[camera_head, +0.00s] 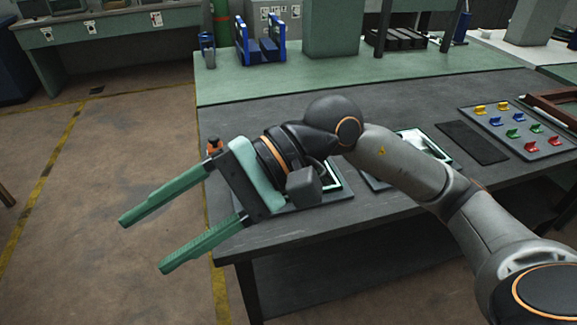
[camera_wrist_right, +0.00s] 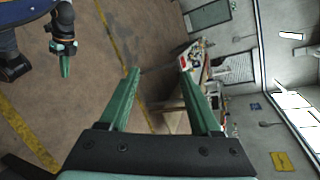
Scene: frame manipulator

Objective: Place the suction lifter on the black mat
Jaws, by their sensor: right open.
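The black mat (camera_head: 473,142) lies flat and bare on the dark table, left of the grey tray with coloured clips. My right gripper (camera_head: 141,244) is open and empty, out past the table's left edge, far left of the mat. Its two green fingers also show in the right wrist view (camera_wrist_right: 159,72). A small orange-topped thing (camera_head: 214,146) shows behind the right gripper; I cannot tell whether it is the suction lifter. No suction lifter is clearly visible. My left gripper (camera_wrist_right: 65,66) shows small in the right wrist view, its opening unclear.
The grey tray (camera_head: 520,130) holds several coloured clips. A frame (camera_head: 331,176) on a dark board and a light piece (camera_head: 424,143) are partly hidden by my right arm. A blue rack (camera_head: 261,52) stands on the green surface behind. Open floor lies to the left.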

